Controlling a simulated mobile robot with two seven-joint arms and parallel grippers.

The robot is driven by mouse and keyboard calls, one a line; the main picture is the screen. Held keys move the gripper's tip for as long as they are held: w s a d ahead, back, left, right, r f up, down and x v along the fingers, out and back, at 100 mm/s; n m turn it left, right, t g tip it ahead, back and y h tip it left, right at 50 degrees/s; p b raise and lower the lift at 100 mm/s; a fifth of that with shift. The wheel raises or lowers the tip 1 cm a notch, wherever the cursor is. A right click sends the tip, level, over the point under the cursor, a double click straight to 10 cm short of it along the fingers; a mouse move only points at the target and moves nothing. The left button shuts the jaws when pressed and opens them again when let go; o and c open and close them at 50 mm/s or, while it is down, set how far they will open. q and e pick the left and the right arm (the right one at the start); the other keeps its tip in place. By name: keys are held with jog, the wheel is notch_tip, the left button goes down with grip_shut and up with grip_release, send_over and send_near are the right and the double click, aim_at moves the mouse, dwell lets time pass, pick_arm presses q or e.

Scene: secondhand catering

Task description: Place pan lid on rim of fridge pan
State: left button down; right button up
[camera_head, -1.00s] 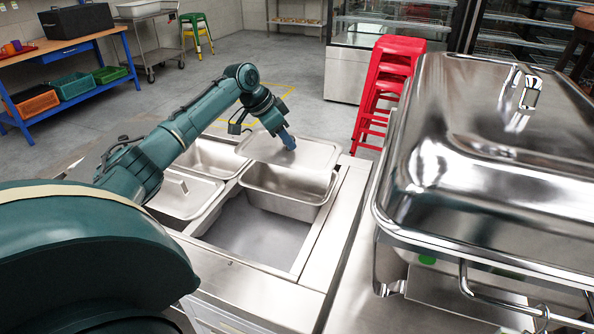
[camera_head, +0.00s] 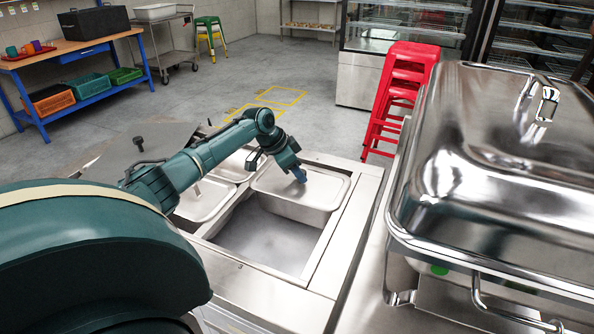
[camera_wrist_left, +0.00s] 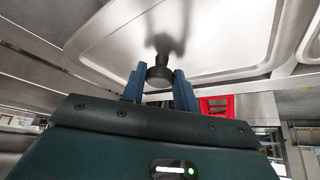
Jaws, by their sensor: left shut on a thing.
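A steel pan lid (camera_head: 322,186) lies over the top of the back right steel fridge pan (camera_head: 290,208) in the counter well. The lid looks level and close on the rim; I cannot tell whether it touches all round. My left gripper (camera_head: 300,177) is shut on the lid's knob. In the left wrist view the dark round knob (camera_wrist_left: 160,74) sits between the two blue fingers, with the lid's underlying plate (camera_wrist_left: 215,40) beyond it. The gripper hides part of the lid's left side. My right gripper is not in view.
A large steel chafing dish (camera_head: 490,160) stands close on the right. Red stools (camera_head: 400,95) stand behind the counter.

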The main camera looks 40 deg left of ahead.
pick_arm(q)
jog(key=c, duration=1.1)
grip_release()
jog(key=shift+o, duration=0.2)
jog(key=shift+r, duration=0.25)
jog(key=v, duration=1.1)
jog(key=shift+s+r+b, duration=0.2)
jog(key=shift+r+b, duration=0.15)
jog(key=shift+a, duration=0.1)
